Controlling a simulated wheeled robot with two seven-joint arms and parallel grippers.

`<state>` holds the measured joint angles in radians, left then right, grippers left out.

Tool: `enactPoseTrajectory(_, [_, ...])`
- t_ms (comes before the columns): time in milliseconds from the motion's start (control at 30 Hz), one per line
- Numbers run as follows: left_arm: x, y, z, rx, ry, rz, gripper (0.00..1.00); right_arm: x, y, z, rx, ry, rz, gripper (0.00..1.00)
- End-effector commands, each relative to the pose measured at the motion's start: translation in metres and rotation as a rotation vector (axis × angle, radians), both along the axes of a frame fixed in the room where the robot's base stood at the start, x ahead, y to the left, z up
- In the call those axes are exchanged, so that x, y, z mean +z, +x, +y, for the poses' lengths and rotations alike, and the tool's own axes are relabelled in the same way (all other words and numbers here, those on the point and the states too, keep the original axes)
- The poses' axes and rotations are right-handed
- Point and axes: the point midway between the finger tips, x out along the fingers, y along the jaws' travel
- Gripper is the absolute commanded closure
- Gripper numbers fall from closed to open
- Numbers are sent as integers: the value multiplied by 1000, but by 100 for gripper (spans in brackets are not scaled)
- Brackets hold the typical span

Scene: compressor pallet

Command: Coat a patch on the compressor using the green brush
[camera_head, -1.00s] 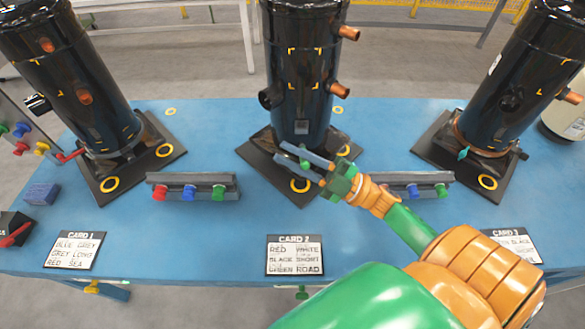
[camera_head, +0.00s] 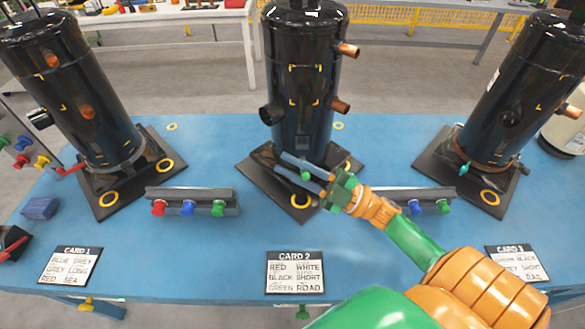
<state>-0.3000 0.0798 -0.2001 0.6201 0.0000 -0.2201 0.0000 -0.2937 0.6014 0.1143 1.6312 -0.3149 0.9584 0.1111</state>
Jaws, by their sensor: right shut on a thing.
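Three black compressors stand on dark square bases on the blue table: a left one (camera_head: 75,95), a middle one (camera_head: 302,40) and a right one (camera_head: 515,90). Yellow corner marks frame a patch (camera_head: 307,86) on the middle one's front. My right gripper (camera_head: 303,166) is in front of the middle compressor's foot, below the patch, with its fingers pointing up-left. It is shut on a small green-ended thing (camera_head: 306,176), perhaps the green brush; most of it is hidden. Green knob-like ends also show on the left rack (camera_head: 219,208) and the right rack (camera_head: 443,207). My left gripper is out of view.
The left dark rack (camera_head: 190,194) also has red and blue ends; the right rack is partly behind my arm. Cards 1 (camera_head: 70,266), 2 (camera_head: 295,272) and 3 (camera_head: 518,264) lie along the front edge. Copper stubs (camera_head: 348,50) stick out of the middle compressor. Bare table (camera_head: 240,245) lies between the racks and cards.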

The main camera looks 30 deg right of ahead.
Motion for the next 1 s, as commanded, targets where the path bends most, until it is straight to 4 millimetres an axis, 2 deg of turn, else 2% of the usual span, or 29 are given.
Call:
enactPoseTrajectory(567, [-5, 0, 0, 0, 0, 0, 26, 1, 9, -5, 0, 1, 1, 100])
enactPoseTrajectory(667, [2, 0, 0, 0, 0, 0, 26, 8, 9, -5, 0, 1, 1, 100])
enactPoseTrajectory(900, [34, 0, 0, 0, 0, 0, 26, 40, 8, -5, 0, 1, 1, 100])
enactPoseTrajectory(1000, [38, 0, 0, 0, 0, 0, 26, 44, 8, -5, 0, 0, 0, 100])
